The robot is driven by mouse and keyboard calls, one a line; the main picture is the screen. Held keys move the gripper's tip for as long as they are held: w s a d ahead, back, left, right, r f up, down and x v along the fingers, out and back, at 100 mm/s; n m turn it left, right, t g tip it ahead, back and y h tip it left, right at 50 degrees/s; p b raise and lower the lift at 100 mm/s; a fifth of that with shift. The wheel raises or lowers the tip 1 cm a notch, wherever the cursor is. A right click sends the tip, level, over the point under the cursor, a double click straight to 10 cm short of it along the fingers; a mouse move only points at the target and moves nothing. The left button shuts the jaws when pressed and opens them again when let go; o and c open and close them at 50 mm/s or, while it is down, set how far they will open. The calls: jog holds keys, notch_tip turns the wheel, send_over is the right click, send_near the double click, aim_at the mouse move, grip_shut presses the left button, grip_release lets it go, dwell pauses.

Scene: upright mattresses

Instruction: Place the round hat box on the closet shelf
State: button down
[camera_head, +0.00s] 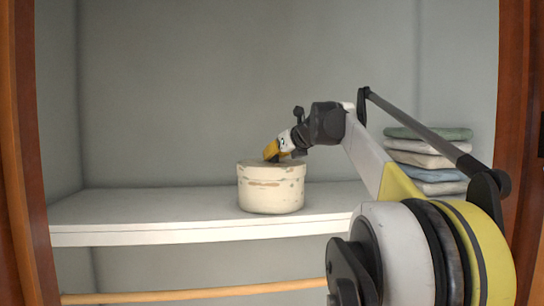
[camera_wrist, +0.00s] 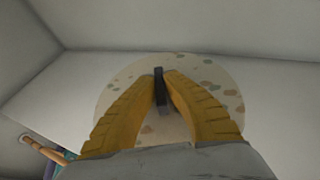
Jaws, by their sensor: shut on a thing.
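The round hat box (camera_head: 271,190), cream with worn patches, is upright at the middle of the white closet shelf (camera_head: 150,212). It looks to be resting on the shelf near its front edge; a small gap under it cannot be ruled out. My gripper (camera_head: 271,152) reaches in from the right and is above the lid. In the wrist view, the yellow fingers (camera_wrist: 161,80) are shut on a dark strip-like handle on top of the speckled lid (camera_wrist: 125,85). The fingers hide part of the lid. The shelf (camera_wrist: 50,95) also shows there around the box.
A stack of folded cloths (camera_head: 430,160) is on the shelf at the right, behind my arm. The shelf left of the box is clear. A wooden rod (camera_head: 200,293) runs below the shelf. Wooden door frames (camera_head: 18,150) bound the closet at both sides.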

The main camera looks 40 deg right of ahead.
jog(key=c, duration=1.6)
grip_release()
jog(key=shift+f, duration=0.1)
